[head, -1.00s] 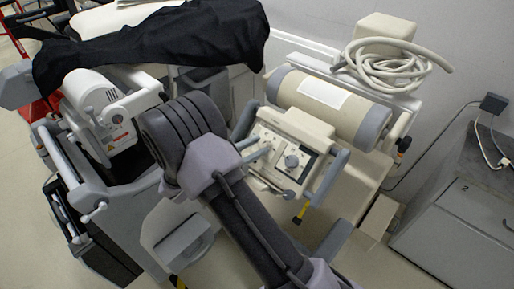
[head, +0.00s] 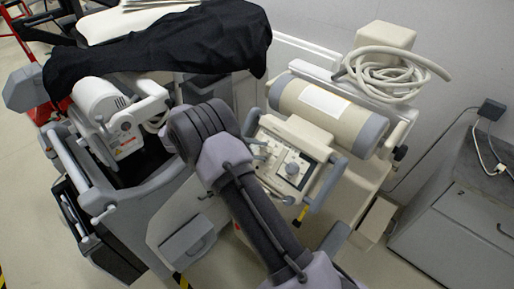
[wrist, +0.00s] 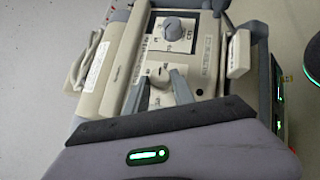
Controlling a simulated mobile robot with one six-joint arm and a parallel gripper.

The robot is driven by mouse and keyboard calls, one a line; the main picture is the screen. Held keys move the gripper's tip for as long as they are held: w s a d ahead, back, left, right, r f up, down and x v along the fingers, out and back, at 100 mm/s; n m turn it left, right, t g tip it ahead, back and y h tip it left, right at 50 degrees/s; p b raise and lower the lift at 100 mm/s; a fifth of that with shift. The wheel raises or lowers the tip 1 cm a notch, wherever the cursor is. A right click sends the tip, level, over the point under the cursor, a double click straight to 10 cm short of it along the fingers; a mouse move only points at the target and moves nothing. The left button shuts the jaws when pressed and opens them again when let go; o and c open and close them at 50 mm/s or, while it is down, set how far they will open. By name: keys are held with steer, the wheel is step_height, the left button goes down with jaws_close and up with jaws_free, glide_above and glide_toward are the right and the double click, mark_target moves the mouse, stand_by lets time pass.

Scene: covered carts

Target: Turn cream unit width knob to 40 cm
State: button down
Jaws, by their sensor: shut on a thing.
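The cream unit's control panel (head: 290,168) slopes up in the head view, below the unit's long cream roller. In the wrist view the panel carries two knobs. One round knob (wrist: 174,28) with a dark grey dial is clear of my gripper; its scale is too blurred to read. The other knob (wrist: 159,74) sits between the fingertips of my gripper (wrist: 160,84), which is shut on it. I cannot read its scale or its setting. In the head view my arm hides most of the gripper, and the free knob (head: 292,168) shows to its right.
Handle bars (head: 327,184) flank the panel. A coiled hose (head: 385,75) lies above the cream roller (head: 330,112). A cart with a white device (head: 105,110) and a black cloth (head: 165,45) stands at left. A grey cabinet (head: 460,230) is at right.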

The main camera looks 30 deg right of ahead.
steer(key=shift+r+m+y, duration=0.1)
steer(key=shift+m+y, duration=0.3)
steer(key=shift+m, duration=0.2)
steer(key=shift+g+p, duration=0.3)
steer(key=c, duration=1.1)
jaws_free()
steer(key=shift+o, duration=0.2)
